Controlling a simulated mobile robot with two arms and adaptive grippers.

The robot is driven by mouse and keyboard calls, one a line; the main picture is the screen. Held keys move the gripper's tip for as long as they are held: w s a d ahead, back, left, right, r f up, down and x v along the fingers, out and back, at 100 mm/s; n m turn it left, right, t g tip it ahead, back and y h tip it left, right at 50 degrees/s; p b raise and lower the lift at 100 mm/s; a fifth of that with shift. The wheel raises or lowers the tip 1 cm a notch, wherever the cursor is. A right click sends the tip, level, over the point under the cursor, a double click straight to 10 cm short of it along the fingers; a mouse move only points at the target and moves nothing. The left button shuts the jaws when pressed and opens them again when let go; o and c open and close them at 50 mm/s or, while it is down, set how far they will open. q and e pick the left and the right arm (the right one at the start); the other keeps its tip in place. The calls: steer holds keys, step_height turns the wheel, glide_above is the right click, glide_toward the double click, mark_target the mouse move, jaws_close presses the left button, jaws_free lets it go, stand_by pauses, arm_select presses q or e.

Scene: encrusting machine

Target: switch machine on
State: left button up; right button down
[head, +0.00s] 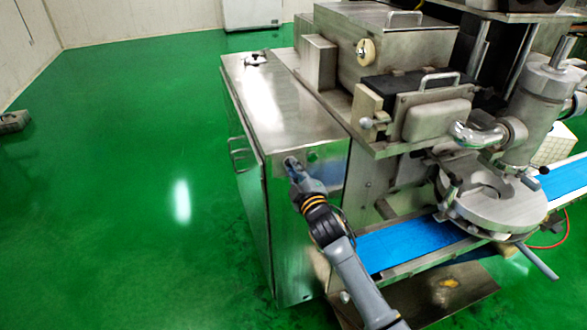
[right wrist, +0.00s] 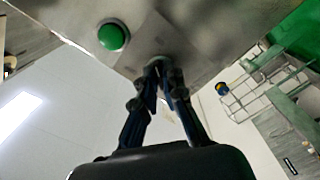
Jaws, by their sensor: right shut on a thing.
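The encrusting machine (head: 290,95) is a large steel machine with a cabinet at its left end. My right gripper (head: 291,165) reaches the upper part of the cabinet's front panel (head: 312,230). Its fingers are shut on a small round knob on this panel; the fingertips (right wrist: 161,64) hide most of the knob. A round green button (right wrist: 112,37) sits beside the fingertips in the right wrist view, and shows small and dim in the head view (head: 313,155). My left gripper is not in view.
A blue conveyor belt (head: 405,243) runs along the machine's front, right of my right arm. A round steel turntable part (head: 500,210) stands above it. A cabinet handle (head: 238,154) sticks out at the left. The green floor (head: 120,200) on the left is open.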

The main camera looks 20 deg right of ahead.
steer(key=shift+f+m, duration=0.1)
steer(key=shift+m, duration=1.4)
steer(key=c, duration=1.4)
jaws_free()
steer(key=shift+c, duration=0.2)
steer(key=s, duration=1.2)
steer(key=shift+d, duration=0.25)
steer(key=shift+f, duration=0.1)
